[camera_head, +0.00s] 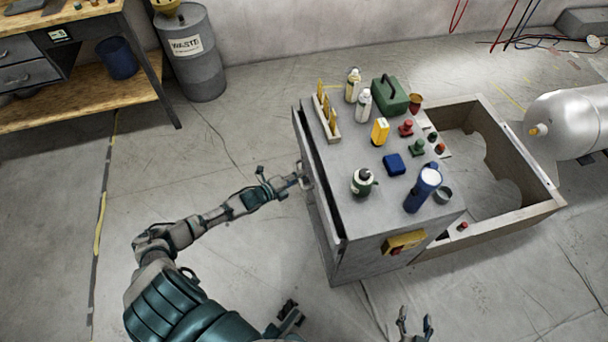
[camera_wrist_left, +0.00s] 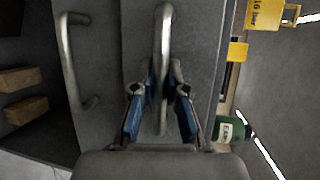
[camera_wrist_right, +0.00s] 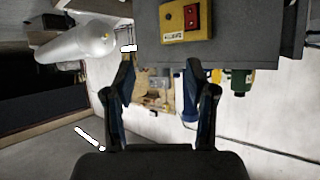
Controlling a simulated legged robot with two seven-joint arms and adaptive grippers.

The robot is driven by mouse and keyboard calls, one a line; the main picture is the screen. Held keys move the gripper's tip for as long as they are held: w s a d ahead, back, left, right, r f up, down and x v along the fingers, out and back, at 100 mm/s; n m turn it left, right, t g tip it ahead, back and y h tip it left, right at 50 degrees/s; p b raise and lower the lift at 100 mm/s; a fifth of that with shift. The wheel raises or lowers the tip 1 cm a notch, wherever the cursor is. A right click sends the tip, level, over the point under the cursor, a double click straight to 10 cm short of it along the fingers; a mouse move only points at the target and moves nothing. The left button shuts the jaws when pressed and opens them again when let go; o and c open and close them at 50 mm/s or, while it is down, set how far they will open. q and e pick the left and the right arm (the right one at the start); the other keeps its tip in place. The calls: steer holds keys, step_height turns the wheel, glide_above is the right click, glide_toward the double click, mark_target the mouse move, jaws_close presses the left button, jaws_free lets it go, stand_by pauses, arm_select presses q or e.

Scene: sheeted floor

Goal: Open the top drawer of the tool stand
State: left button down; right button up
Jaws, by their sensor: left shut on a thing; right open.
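The grey tool stand (camera_head: 350,235) stands right of centre in the head view. A narrow dark gap runs between its top and the front panel on its left side, so the top drawer (camera_head: 312,180) looks slightly open. My left gripper (camera_head: 303,181) is at this front. In the left wrist view its blue fingers (camera_wrist_left: 161,95) are shut around the upright metal bar handle (camera_wrist_left: 165,35) of the top drawer (camera_wrist_left: 200,50). A second handle (camera_wrist_left: 68,60) shows on the drawer to its left. My right gripper (camera_head: 416,326) is open and empty, in front of the stand; it also shows in the right wrist view (camera_wrist_right: 164,85).
Bottles, a green toolbox (camera_head: 389,96) and a blue flashlight (camera_head: 421,190) stand on the stand's top. A yellow switch box (camera_head: 404,243) is on its near side. An open crate (camera_head: 530,207) adjoins it on the right. The floor left of the stand is clear.

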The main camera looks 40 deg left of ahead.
arm_select(q)
steer(key=s+a+p, duration=0.5)
steer(key=s+a, duration=1.2)
steer(key=s, duration=0.2)
steer(key=shift+r+p, duration=0.15)
steer(key=shift+p, duration=0.25)
arm_select(e)
steer(key=s+d+f+g+h, duration=0.1)
steer(key=s+d+f+g, duration=0.1)
steer(key=s+f+g, duration=0.2)
steer(key=s+d+f+g+h, duration=0.1)
steer(key=s+d+f+g, duration=0.2)
steer(key=s, duration=0.7)
steer(key=shift+f+g+h, duration=0.3)
steer(key=shift+f+g, duration=0.4)
steer(key=shift+g, duration=0.5)
steer(key=shift+s, duration=0.1)
arm_select(q)
steer(key=c, duration=1.2)
jaws_free()
steer(key=shift+f, duration=0.2)
arm_select(e)
steer(key=shift+a, duration=0.25)
arm_select(q)
steer(key=shift+s, duration=0.1)
